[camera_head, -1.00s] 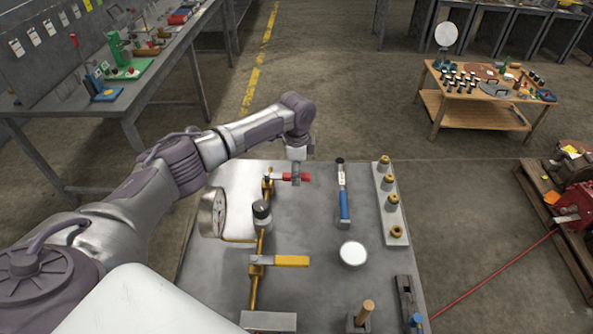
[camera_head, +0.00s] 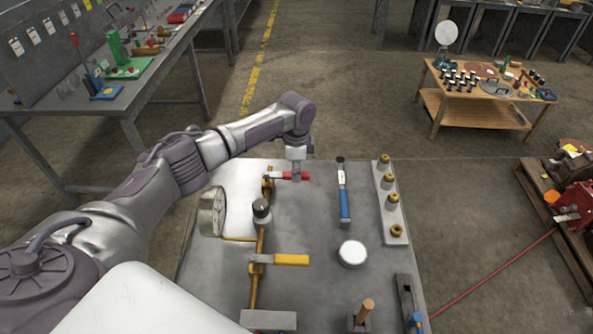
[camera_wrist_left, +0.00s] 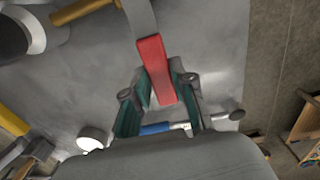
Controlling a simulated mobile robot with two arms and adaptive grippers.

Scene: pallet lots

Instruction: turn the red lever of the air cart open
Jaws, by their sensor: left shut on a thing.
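The red lever (camera_head: 304,176) is at the far end of the brass pipe (camera_head: 260,240) on the grey top of the cart (camera_head: 300,225). Its handle points right, crosswise to the pipe. My left gripper (camera_head: 296,174) reaches down over the lever from above. In the left wrist view the red lever (camera_wrist_left: 153,62) runs between the two green-lined fingers of the gripper (camera_wrist_left: 160,108), which is shut on it. The fingers hide part of the lever in the head view. My right gripper is not in view.
A yellow lever (camera_head: 291,260), black-capped fitting (camera_head: 261,208) and round gauge (camera_head: 212,212) stand along the pipe. A blue-handled tool (camera_head: 344,200), white round lid (camera_head: 352,253) and strip of brass fittings (camera_head: 391,205) lie to the right.

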